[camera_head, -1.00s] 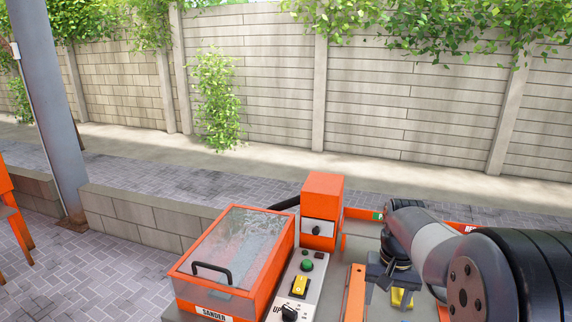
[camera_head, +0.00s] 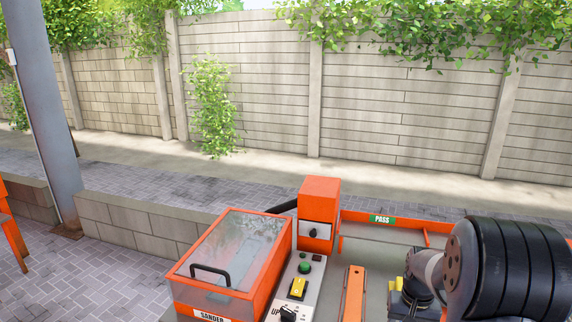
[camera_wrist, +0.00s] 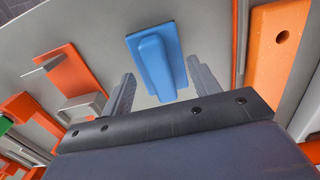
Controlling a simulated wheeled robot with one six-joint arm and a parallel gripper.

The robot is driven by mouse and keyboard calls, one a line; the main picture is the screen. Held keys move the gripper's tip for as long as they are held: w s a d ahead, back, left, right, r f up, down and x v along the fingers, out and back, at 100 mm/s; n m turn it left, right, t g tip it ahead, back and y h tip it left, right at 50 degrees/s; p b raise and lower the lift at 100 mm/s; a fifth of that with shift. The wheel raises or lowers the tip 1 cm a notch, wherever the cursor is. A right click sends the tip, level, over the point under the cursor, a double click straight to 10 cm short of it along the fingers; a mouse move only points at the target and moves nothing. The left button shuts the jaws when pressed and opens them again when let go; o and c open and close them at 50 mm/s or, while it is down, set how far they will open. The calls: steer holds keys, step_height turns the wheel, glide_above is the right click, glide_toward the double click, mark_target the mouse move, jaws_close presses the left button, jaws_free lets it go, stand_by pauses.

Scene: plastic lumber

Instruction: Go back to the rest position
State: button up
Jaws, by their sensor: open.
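My arm (camera_head: 470,270) is at the lower right of the head view, folded back toward the near edge. My gripper is open in the wrist view (camera_wrist: 161,70), with its two grey fingers apart and nothing between them. A blue block with a raised grip (camera_wrist: 155,62) lies on the grey surface beyond the fingertips, apart from them. In the head view the gripper is mostly hidden behind the arm.
An orange sander with a clear lid (camera_head: 232,248) stands left of a control panel (camera_head: 296,282) with a green button and yellow switch. An orange box (camera_head: 319,205) and a tray rim marked PASS (camera_head: 382,220) are behind. An orange bar (camera_head: 352,292) lies right of the panel.

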steer(key=shift+f, duration=0.55)
steer(key=shift+r, duration=0.1)
steer(key=shift+w+a+r, duration=0.1)
